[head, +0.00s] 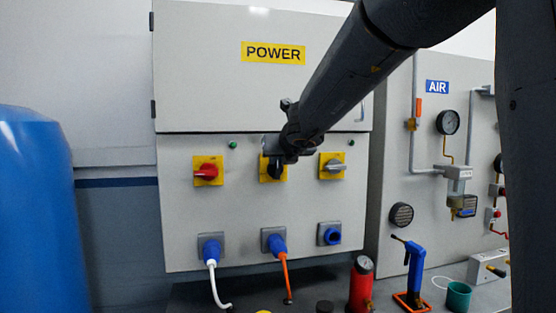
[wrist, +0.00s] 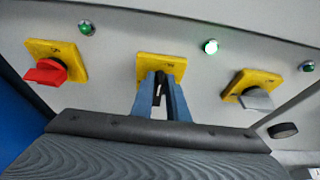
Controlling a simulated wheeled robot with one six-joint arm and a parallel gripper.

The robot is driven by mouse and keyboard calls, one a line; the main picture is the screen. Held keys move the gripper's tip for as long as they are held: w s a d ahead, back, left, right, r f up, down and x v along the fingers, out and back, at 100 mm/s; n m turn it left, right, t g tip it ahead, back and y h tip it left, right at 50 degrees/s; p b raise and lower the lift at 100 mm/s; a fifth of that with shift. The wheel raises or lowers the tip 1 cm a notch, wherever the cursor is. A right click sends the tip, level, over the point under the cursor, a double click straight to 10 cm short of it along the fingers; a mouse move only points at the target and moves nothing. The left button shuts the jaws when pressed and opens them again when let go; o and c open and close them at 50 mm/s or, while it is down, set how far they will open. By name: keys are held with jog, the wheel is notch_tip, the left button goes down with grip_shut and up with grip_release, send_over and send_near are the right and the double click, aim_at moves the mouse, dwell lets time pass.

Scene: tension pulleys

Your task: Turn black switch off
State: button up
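The black switch (head: 275,172) sits on a yellow plate in the middle of the grey power panel, between a red switch and a grey one. In the wrist view the black switch (wrist: 158,90) shows between the two blue fingers of my gripper (wrist: 159,80). One finger is on each side of its handle, with the tips close to the yellow plate. The handle looks roughly upright. Whether the fingers press on it cannot be told. In the head view my arm partly covers the switch and its plate, and my gripper (head: 272,150) is seen edge-on there.
The red switch (wrist: 47,72) is left and the grey switch (wrist: 254,97) right. Blue sockets with plugs (head: 210,248) lie below. A blue barrel (head: 38,210) stands at left.

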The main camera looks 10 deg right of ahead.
aim_at(268, 170)
grip_shut()
jog(key=shift+a, duration=0.15)
jog(key=a+n+h+b, duration=0.1)
jog(key=n+h+b, duration=0.1)
jog(key=n, duration=0.1)
jog(key=a+f+n+t+h+b, duration=0.1)
jog(key=n+b, duration=0.1)
jog(key=n, duration=0.1)
jog(key=a+f+n+h+b, duration=0.1)
jog(key=n+h+b, duration=0.1)
jog(key=n, duration=0.1)
jog(key=shift+a+f+t+h+b, duration=0.2)
jog(key=shift+f+t+h+b, duration=0.05)
jog(key=shift+t+h+b, duration=0.05)
jog(key=shift+a+f+n+t+h+b, duration=0.1)
jog(key=shift+f+n+t+h+b, duration=0.3)
jog(key=shift+n+b, duration=0.55)
jog(key=shift+f+n+t+h+b, duration=0.35)
jog(key=shift+n+b, duration=0.25)
jog(key=shift+n, duration=0.65)
